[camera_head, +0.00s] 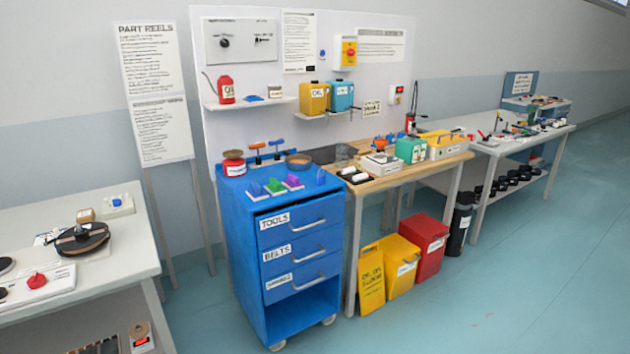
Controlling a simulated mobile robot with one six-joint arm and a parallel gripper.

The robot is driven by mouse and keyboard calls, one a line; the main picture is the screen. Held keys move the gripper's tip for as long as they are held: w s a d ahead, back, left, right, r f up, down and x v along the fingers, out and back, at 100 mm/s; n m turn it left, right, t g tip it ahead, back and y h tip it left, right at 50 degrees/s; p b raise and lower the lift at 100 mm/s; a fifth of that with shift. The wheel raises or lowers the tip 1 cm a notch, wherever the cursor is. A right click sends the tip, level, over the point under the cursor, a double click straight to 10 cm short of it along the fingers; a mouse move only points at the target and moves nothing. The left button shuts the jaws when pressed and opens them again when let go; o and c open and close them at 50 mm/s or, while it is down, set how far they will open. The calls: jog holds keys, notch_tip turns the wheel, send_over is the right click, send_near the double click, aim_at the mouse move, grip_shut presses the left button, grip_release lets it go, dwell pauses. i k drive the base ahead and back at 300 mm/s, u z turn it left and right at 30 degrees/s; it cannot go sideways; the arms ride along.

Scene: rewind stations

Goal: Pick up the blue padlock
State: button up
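A small upright blue object (320,176), which looks like the blue padlock, stands at the front right corner of the top of the blue tool cabinet (300,262). It is too small to make out a shackle. Another low blue piece (255,190) lies at the front left of the same top, beside a green piece (274,187) and a purple piece (293,181). I cannot tell for sure which blue piece is the padlock. My gripper is not in view.
On the cabinet top behind stand a red can (235,166), orange and blue T-handles (277,148) and a brown round dish (298,161). A wooden workbench (405,180) adjoins at right, with yellow (400,268) and red bins below. Floor in front is clear.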

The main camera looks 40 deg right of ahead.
aim_at(320, 180)
jog(key=u, duration=0.25)
jog(key=i, duration=0.95)
jog(key=z, duration=0.3)
